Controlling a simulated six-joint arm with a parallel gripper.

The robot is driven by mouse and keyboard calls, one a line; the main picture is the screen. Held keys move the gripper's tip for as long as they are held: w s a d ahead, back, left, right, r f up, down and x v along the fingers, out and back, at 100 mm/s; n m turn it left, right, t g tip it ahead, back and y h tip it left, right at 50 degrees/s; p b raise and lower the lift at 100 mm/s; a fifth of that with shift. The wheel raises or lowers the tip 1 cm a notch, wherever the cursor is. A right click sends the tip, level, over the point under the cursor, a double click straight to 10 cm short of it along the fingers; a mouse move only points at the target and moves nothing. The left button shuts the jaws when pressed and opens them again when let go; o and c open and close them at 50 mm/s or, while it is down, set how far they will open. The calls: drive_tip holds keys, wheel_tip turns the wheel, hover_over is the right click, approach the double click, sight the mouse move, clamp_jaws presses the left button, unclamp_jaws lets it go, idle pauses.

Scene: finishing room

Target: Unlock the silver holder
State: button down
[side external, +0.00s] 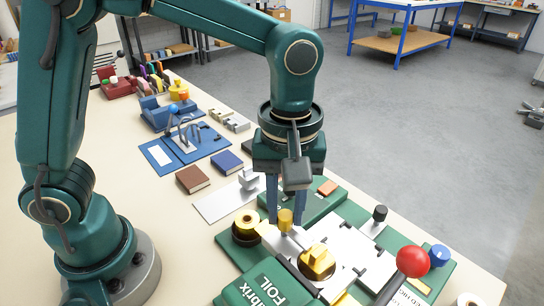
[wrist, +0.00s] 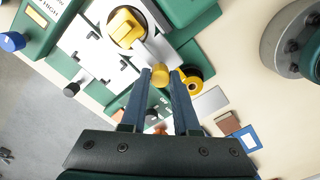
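A silver holder (side external: 298,238) sits on the green foil machine (side external: 235,258). Its bright metal arm also shows in the wrist view (wrist: 158,48). A small yellow knob (side external: 285,220) stands upright at the arm's end, and it shows in the wrist view (wrist: 160,75). A larger yellow dial (side external: 318,262) is beside the arm. My gripper (side external: 286,212) points down over the small knob. In the wrist view its two fingers (wrist: 160,84) are apart, one on each side of the knob, with gaps visible. Contact is not clear.
A yellow-and-black roll (side external: 246,225) is close on the left. A red ball handle (side external: 412,262), a black knob (side external: 380,213) and a blue knob (side external: 438,254) rise on the right. Books (side external: 193,179) and blue fixtures lie farther back. Bare table lies left of the machine.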

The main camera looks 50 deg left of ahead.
drive_tip(key=shift+m, duration=0.3)
drive_tip(key=m, duration=0.3)
drive_tip(key=shift+m, duration=0.3)
drive_tip(key=m, duration=0.4)
drive_tip(key=shift+m, duration=0.3)
drive_tip(key=m, duration=0.4)
drive_tip(key=shift+d+m, duration=0.1)
drive_tip(key=shift+m, duration=2.4)
drive_tip(key=c, duration=0.6)
unclamp_jaws()
drive_tip(key=shift+c, duration=0.2)
drive_tip(key=shift+r, duration=0.15)
